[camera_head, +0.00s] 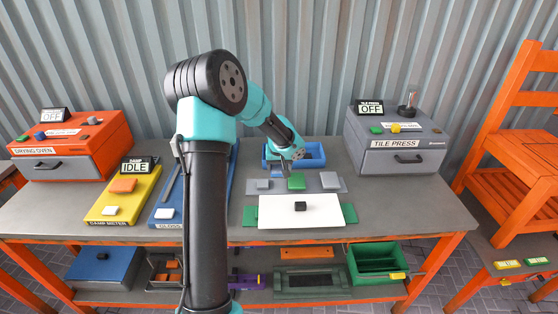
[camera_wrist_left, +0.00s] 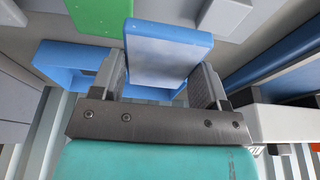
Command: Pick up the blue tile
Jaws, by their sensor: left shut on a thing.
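My left gripper (camera_head: 285,172) reaches down over the grey strip (camera_head: 247,181) at the middle of the bench. In the left wrist view my left gripper (camera_wrist_left: 163,78) is shut on the blue tile (camera_wrist_left: 168,48), with one finger on each side. The blue tile (camera_head: 277,174) is small and partly hidden in the head view. I cannot tell whether it still touches the strip. A green tile (camera_head: 296,182) lies just right of it; the green tile also shows in the left wrist view (camera_wrist_left: 100,14). My right gripper is not in view.
A blue tray (camera_head: 316,153) stands just behind the strip. A white sheet (camera_head: 275,217) with a black block (camera_head: 300,206) lies in front. The orange drying oven (camera_head: 92,160) and yellow meter (camera_head: 105,217) are at left; the grey tile press (camera_head: 375,160) is at right.

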